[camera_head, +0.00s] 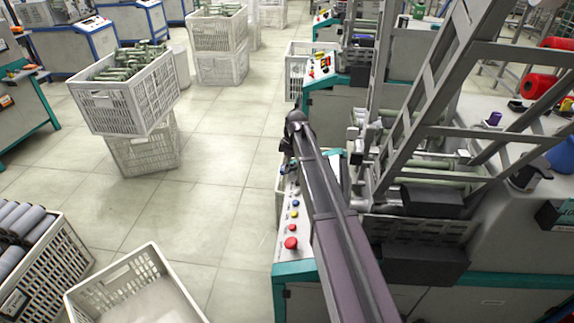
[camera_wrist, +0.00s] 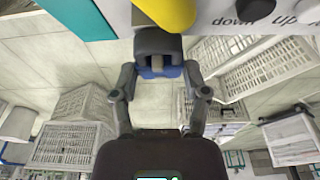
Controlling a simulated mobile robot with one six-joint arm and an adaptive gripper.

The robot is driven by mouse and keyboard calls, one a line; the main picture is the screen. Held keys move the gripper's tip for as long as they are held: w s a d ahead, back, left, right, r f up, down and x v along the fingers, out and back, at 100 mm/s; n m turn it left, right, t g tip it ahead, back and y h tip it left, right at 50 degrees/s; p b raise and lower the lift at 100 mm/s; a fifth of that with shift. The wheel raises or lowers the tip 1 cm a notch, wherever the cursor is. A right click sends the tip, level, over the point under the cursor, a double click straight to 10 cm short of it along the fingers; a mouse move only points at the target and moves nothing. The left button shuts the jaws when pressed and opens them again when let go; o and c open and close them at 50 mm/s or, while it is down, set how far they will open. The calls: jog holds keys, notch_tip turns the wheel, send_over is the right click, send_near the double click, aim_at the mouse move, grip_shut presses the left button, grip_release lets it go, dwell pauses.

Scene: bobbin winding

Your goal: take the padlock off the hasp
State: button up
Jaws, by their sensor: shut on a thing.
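My gripper (camera_wrist: 160,76) is shut on a small dark and blue piece, which looks like the padlock (camera_wrist: 158,42), in the upper middle of the wrist view. Its two fingers come in from either side of the blue part. The dark part lies close under the yellow button and the panel edge; I cannot tell whether it touches them. The hasp cannot be made out. In the head view my gripper (camera_head: 288,152) is at the left edge of the machine, beyond the button panel, and the padlock is hidden there.
The button panel (camera_head: 291,258) with red, yellow and blue buttons is beside my arm. A yellow button (camera_wrist: 168,14) is very close in the wrist view. The grey machine frame (camera_head: 432,75) rises on the right. White crates (camera_head: 150,104) stand left; the aisle floor (camera_head: 200,215) between is clear.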

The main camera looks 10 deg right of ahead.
jog(key=shift+d+r, duration=0.1)
jog(key=shift+d, duration=0.35)
dwell(0.5)
jog(key=shift+r, duration=0.15)
jog(key=shift+a+r+p, duration=0.1)
jog(key=shift+r+p, duration=0.2)
jog(key=shift+p, duration=0.2)
jog(key=shift+w+a+r+p, duration=0.1)
jog(key=shift+a+r+p, duration=0.3)
jog(key=shift+r+p, duration=0.35)
jog(key=shift+w+a+r+p, duration=0.1)
jog(key=shift+a+r+p, duration=0.3)
jog(key=shift+r+p, duration=0.4)
jog(key=shift+w+a+r+p, duration=0.1)
jog(key=shift+a+r+p, duration=0.3)
jog(key=shift+r+p, duration=0.35)
